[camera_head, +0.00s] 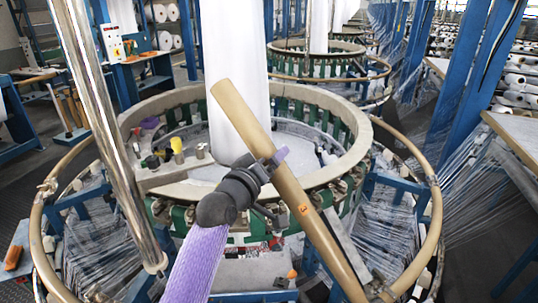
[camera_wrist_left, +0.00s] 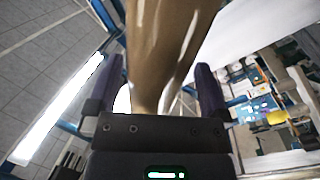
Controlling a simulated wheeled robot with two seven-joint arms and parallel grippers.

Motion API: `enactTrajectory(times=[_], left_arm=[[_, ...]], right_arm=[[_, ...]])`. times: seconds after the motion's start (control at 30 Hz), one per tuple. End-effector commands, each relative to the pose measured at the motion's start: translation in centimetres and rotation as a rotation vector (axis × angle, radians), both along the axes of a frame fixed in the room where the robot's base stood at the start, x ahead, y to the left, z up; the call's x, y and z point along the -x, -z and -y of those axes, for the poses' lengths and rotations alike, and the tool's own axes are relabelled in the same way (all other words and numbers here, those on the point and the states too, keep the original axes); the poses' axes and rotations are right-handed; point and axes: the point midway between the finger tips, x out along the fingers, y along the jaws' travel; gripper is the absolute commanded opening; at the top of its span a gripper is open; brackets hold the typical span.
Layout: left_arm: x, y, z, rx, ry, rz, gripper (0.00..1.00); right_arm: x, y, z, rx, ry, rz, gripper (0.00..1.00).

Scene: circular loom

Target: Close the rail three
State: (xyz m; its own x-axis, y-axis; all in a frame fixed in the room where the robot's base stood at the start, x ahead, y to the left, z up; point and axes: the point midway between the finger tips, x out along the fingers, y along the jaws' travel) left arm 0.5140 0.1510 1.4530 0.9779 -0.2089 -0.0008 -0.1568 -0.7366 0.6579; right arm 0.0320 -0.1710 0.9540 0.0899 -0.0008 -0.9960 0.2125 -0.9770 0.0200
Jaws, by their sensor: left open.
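The tan rail (camera_head: 236,112) with a small orange mark, perhaps a 3, slants across the front of the circular loom (camera_head: 180,191). Its upper end sticks up in front of the white fabric tube, and its lower end runs out at the bottom right. My left gripper (camera_head: 272,161) is at the rail's upper middle, with its purple fingers open. In the left wrist view the rail (camera_wrist_left: 165,50) passes between the two spread fingers (camera_wrist_left: 155,88). I cannot tell whether either finger touches it. My right gripper is in neither view.
A shiny metal post (camera_head: 102,120) stands at the left front. A tan ring rail (camera_head: 433,205) curves around the loom at the right. Blue frames (camera_head: 470,80) and strung threads fill the right side. More looms (camera_head: 325,65) stand behind.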

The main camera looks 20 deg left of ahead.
Motion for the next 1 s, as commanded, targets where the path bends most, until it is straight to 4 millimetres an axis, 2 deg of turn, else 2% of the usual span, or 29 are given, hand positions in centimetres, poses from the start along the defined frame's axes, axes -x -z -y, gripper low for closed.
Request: enactTrajectory(times=[0.33,0.37,0.8,0.83,1.0], left_arm=[[-0.67,0.01,0.13,0.0,-0.001,0.001,1.0],[-0.67,0.01,0.13,0.0,-0.001,0.001,0.96],[-0.65,0.03,0.14,0.0,-0.001,-0.001,0.03],[-0.65,0.04,0.13,0.0,-0.001,-0.001,0.0],[-0.64,0.04,0.13,0.0,-0.001,-0.001,0.0]], right_arm=[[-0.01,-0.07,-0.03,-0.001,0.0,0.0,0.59],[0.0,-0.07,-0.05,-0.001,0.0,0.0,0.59],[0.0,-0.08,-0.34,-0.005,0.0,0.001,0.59],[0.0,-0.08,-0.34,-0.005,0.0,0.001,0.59],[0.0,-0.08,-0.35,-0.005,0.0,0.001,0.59]])
